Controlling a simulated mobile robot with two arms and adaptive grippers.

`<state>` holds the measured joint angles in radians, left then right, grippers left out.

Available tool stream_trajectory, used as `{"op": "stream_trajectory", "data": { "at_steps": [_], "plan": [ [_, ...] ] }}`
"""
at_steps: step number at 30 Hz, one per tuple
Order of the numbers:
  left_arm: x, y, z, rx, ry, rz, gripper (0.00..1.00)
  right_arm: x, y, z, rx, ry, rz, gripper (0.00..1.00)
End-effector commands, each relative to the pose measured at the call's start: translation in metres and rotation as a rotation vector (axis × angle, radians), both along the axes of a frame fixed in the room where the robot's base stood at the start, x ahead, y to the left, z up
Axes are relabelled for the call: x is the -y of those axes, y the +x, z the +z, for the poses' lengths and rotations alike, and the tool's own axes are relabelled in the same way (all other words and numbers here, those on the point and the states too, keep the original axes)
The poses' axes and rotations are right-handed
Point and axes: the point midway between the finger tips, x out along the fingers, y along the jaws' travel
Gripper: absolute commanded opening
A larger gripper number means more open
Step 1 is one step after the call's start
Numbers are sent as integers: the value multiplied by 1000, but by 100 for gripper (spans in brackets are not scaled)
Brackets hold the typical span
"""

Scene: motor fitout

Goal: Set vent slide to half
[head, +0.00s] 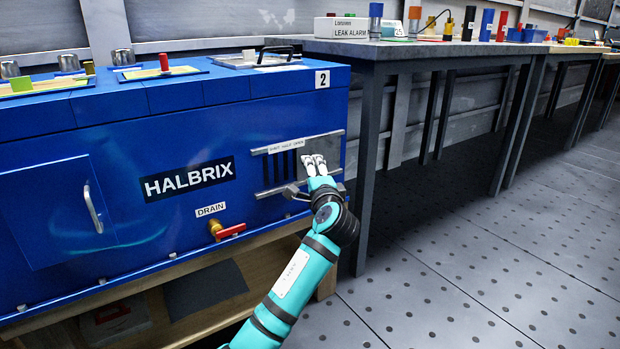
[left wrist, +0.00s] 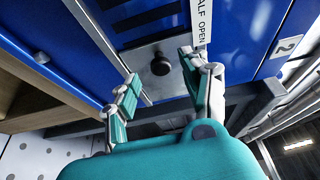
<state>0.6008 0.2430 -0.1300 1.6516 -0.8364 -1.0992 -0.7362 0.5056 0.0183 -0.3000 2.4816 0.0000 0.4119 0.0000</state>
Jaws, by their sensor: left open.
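The vent (head: 282,168) is on the right end of the blue machine's front, with dark slots showing on its left part between two metal rails. Its grey slide plate (head: 333,147) covers the right part. A label ending in "HALF OPEN" (head: 286,146) sits on the upper rail; it also shows in the left wrist view (left wrist: 203,22). My left gripper (head: 314,160) is open in front of the plate. In the left wrist view a dark round knob (left wrist: 160,65) on the plate appears between the spread fingers (left wrist: 158,72), with visible space on both sides. In the head view my gripper hides the knob.
The blue machine (head: 130,205) has a drain valve with a red handle (head: 230,232) left of the vent and a door handle (head: 93,206) further left. A grey workbench (head: 375,52) stands close on the right, its leg near my arm. The floor at right is clear.

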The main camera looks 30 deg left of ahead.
Motion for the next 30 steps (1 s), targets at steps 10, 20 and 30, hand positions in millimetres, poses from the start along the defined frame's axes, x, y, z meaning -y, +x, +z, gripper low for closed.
{"op": "stream_trajectory", "data": {
  "at_steps": [10, 20, 30],
  "plan": [
    [-21, 22, 0, 0, 0, -1, 47, -1, -15, 3, 48, -3, -3, 0],
    [-22, 22, 0, 0, 0, -1, 35, -1, -15, 4, 50, -4, -3, 0],
    [-21, 22, 0, 0, 0, -1, 0, -1, -15, 4, 50, -4, -3, 0]
  ]
}}
